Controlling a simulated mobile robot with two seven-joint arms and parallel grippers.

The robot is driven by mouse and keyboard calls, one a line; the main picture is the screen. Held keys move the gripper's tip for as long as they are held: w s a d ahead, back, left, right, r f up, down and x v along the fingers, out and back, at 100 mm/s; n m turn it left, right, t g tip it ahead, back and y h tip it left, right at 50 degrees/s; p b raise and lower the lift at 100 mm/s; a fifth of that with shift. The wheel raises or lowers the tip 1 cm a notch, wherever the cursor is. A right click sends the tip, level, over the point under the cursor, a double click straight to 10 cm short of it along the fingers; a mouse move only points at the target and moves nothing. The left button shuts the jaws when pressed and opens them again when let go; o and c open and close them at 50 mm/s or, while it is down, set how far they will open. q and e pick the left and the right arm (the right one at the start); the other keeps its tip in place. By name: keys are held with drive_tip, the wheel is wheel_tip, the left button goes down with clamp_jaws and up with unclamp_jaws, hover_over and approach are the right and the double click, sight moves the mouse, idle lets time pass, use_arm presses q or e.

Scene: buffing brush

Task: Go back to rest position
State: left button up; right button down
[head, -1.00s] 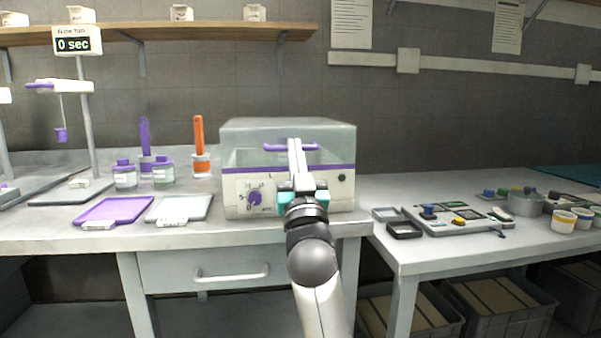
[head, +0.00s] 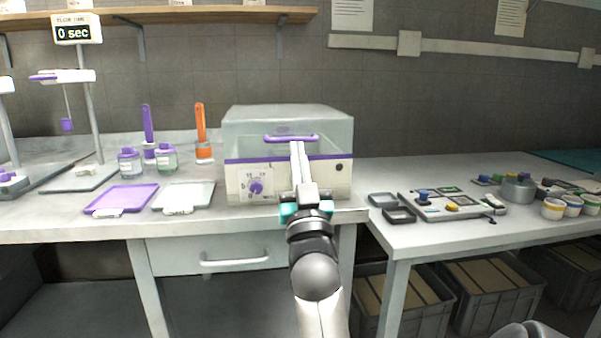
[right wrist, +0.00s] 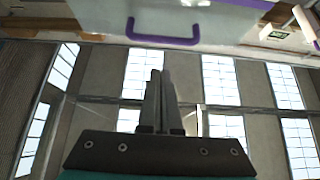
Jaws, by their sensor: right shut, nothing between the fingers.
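My right gripper (head: 297,146) is shut and empty. It points forward in front of the clear-lidded box (head: 205,0) machine's front.THINGS: My right gripper (head: 297,146) is shut and empty, its fingers pointing away from me at the front of a clear-lidded cabinet (head: 330,182). The fingertips appear just below the cabinet's purple handle (head: 277,138); I cannot tell whether they touch the cabinet. In the right wrist view the shut fingers (right wrist: 160,75) show with nothing between them, and the purple handle (right wrist: 165,41) is beyond them, apart in the picture. My left gripper is not in view.
A purple tray (head: 122,198) and a white tray (head: 184,196) lie left of the cabinet. Purple-handled (head: 148,124) and orange-handled (head: 200,123) tools stand behind them. The right-hand bench holds a parts board (head: 470,210) and several small cups. Bins (head: 492,290) sit below.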

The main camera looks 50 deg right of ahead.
drive_tip(key=shift+f+v, duration=0.3)
drive_tip(key=shift+v, duration=1.55)
drive_tip(key=shift+w+d, duration=0.15)
drive_tip(key=shift+w, duration=0.05)
